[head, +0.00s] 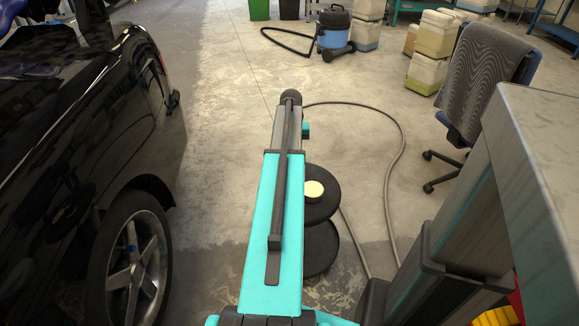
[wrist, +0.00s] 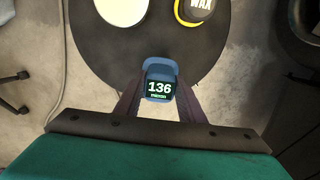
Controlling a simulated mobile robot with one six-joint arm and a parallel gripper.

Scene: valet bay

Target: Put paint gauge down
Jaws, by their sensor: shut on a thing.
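The paint gauge (wrist: 159,84) is a small blue device with a dark screen reading 136. My gripper (wrist: 158,92) is shut on it, one finger on each side. In the wrist view the gauge shows over the near part of a round black top (wrist: 108,62); I cannot tell whether it touches. In the head view this seems to be the upper of two black discs (head: 320,212), right of my arm. My arm hides the gauge and gripper there.
A pale round pad (wrist: 122,9) and a dark WAX tin (wrist: 195,10) with a yellow rim lie on the black top's far part. A black car (head: 85,130) stands left. An office chair (head: 480,85) and a hose (head: 398,130) are right.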

